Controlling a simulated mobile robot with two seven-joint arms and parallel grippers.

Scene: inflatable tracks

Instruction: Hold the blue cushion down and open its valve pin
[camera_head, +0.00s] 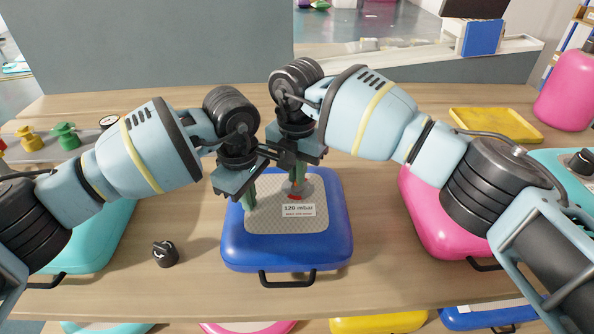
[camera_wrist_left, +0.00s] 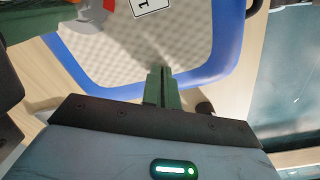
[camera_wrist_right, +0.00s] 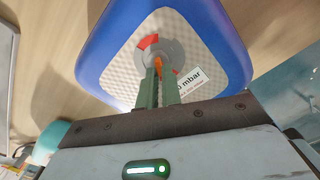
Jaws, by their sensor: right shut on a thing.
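The blue cushion (camera_head: 290,252) lies on the wooden table with a patterned grey top and a "120 mbar" label. Its valve (camera_head: 304,188), a grey disc with red marks, sits on that top. The orange valve pin (camera_wrist_right: 158,64) shows at the disc's centre in the right wrist view. My right gripper (camera_head: 296,182) points down, shut on the pin. My left gripper (camera_head: 250,200) is shut and empty, its fingertips on or just above the left part of the grey top; exact contact cannot be told. The left fingers also show in the left wrist view (camera_wrist_left: 162,88).
A black knob (camera_head: 165,253) stands left of the blue cushion. A teal cushion (camera_head: 95,245) lies at the left, a pink cushion (camera_head: 430,215) at the right. A yellow tray (camera_head: 495,124) is at the back right. Both arms are close together above the cushion.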

